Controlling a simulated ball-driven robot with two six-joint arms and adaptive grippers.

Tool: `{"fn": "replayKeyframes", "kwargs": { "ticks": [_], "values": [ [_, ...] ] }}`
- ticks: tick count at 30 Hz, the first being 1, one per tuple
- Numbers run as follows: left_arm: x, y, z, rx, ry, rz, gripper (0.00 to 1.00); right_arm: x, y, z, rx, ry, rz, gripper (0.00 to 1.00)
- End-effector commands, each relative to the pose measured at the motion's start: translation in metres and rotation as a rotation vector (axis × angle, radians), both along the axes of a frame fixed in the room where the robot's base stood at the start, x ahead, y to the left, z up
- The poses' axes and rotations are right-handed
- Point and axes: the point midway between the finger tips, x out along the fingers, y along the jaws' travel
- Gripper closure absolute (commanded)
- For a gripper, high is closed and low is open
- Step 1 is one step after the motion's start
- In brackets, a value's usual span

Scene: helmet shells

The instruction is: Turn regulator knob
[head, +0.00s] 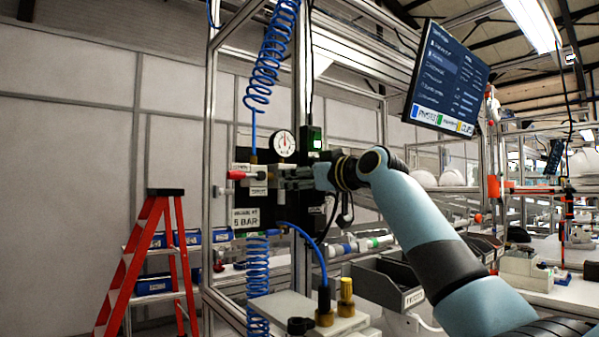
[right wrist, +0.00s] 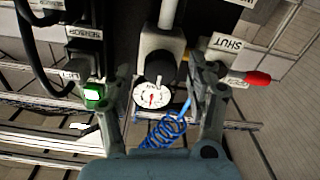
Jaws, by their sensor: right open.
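In the right wrist view, the black regulator knob (right wrist: 160,66) sits on a grey body. A round white pressure gauge (right wrist: 152,97) with a red needle is beside it; the gauge also shows in the head view (head: 284,143). My right gripper (right wrist: 160,68) is open, with one finger on each side of the knob in the picture. A gap shows between each finger and the knob. My left gripper is not in view.
A red valve handle (head: 237,175) is left of the gripper, near a "SHUT" label (right wrist: 226,43). A lit green button (head: 316,143) is to the right. Coiled blue hoses (head: 270,55) hang above and below. A red ladder (head: 150,255) stands left.

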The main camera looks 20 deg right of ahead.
Motion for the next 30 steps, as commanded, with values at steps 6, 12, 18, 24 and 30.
{"fn": "replayKeyframes", "kwargs": {
  "ticks": [6,12,18,24,30],
  "values": [
    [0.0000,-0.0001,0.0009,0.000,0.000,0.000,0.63,0.0037,0.0015,-0.0008,0.000,0.001,0.000,0.43],
    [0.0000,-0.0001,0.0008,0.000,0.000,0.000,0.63,0.0035,0.0014,-0.0009,0.000,0.001,0.000,0.55],
    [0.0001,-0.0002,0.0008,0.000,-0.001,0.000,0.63,0.0034,0.0013,-0.0009,0.000,0.001,0.000,0.81],
    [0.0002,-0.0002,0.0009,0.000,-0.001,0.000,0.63,0.0034,0.0012,-0.0009,0.001,0.001,0.000,0.98],
    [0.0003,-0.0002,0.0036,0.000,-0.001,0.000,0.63,0.0034,0.0013,-0.0003,0.031,0.013,0.000,0.98]
  ]
}}
